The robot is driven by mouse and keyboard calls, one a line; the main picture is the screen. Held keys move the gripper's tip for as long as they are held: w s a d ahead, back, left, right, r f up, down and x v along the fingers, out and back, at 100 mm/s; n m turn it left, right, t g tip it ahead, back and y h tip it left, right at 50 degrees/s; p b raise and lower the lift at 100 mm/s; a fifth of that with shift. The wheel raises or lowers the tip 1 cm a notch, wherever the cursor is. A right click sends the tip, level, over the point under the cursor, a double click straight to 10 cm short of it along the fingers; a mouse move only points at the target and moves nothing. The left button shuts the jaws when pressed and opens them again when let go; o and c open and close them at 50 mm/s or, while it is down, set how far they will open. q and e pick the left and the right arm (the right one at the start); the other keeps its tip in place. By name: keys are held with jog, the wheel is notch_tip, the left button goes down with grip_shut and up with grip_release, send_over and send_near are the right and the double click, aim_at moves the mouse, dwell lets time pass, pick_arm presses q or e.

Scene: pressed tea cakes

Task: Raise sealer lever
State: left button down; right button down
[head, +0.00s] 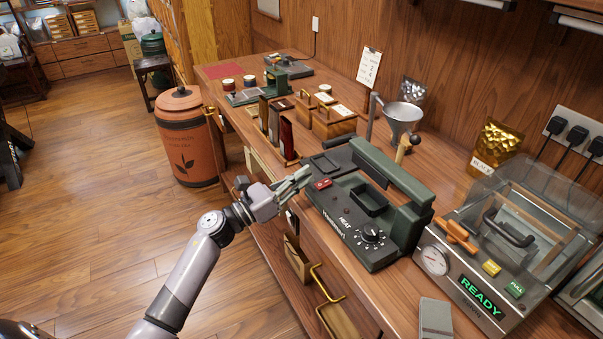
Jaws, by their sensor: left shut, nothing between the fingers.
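The heat sealer (357,225) is a dark grey box on the wooden bench, with a HEAT dial (371,233) and a red switch (323,184) on top. Its thick green lever arm (392,171) runs along the back side of the box, above the top panel. How far the lever is tilted is hard to tell from this angle. My left gripper (303,176) is shut and empty, close to the sealer's left end by the red switch. I cannot tell whether it touches the sealer. My right gripper is not in view.
A vacuum machine (462,275) with a clear lid and READY display stands to the right. A metal funnel (403,115) and a gold pouch (494,148) stand behind the sealer. Wooden boxes (334,121) are beyond it. An orange canister (187,139) stands on the open floor.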

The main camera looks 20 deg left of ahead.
pick_arm(q)
jog(key=p+x, duration=0.1)
jog(key=x, duration=0.5)
jog(key=shift+w+d+r+p, duration=0.1)
jog(key=shift+w+d+p, duration=0.25)
jog(key=shift+w, duration=0.1)
